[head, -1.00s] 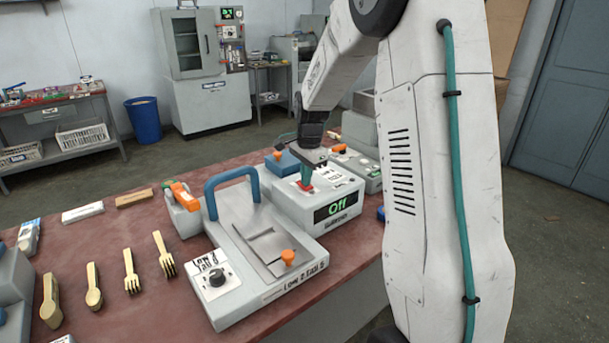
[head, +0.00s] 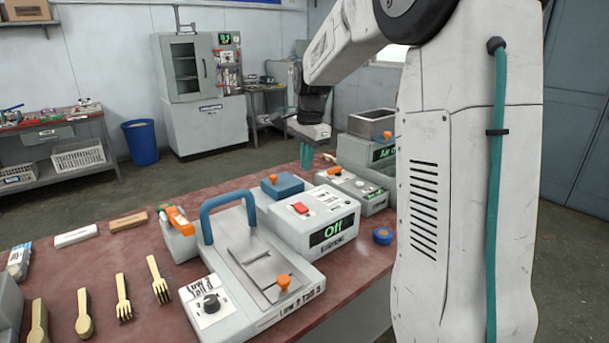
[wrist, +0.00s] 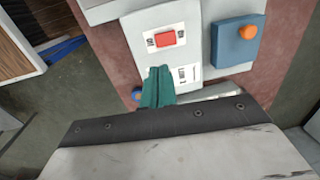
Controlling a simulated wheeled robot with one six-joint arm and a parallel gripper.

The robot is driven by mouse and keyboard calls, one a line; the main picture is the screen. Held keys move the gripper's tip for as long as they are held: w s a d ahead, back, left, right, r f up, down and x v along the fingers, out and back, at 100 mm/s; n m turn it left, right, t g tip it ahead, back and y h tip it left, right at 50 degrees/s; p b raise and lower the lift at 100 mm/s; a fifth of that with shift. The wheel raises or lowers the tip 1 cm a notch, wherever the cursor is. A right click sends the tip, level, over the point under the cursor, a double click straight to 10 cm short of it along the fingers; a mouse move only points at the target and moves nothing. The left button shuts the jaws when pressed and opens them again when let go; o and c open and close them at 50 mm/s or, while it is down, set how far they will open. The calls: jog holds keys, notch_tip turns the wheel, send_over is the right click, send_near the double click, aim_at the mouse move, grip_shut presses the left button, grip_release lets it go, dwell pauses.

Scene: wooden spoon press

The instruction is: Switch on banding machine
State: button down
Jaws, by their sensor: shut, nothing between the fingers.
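A pale grey machine (head: 290,232) stands on the red-brown bench, with a red switch (head: 299,208) on its top and a green display (head: 332,230) reading "Off". The label below the display is too blurred to read. In the wrist view the red switch (wrist: 166,38) sits on a white plate, ahead of my fingers. My gripper (head: 306,164) is shut and empty, its green fingertips raised behind the machine in the head view. The shut fingers also show in the wrist view (wrist: 158,88), apart from the switch.
A press with a blue handle (head: 228,196) and a dial (head: 211,303) stands in front. Behind are a grey box with an orange knob (head: 334,171) and a machine with a metal tray (head: 372,124). Wooden forks (head: 123,297) and spoons lie left.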

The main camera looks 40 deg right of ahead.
jog(key=shift+r, duration=0.4)
jog(key=s+a+r+n, duration=0.4)
jog(key=s+a+n, duration=0.4)
jog(key=s+a, duration=0.5)
jog(key=s+a+f+n, duration=0.2)
jog(key=s+a+n, duration=0.1)
jog(key=s, duration=0.6)
jog(key=s+a+f+n, duration=0.3)
jog(key=s+n, duration=0.3)
jog(key=s, duration=0.4)
jog(key=shift+f+n, duration=0.15)
jog(key=shift+n, duration=0.15)
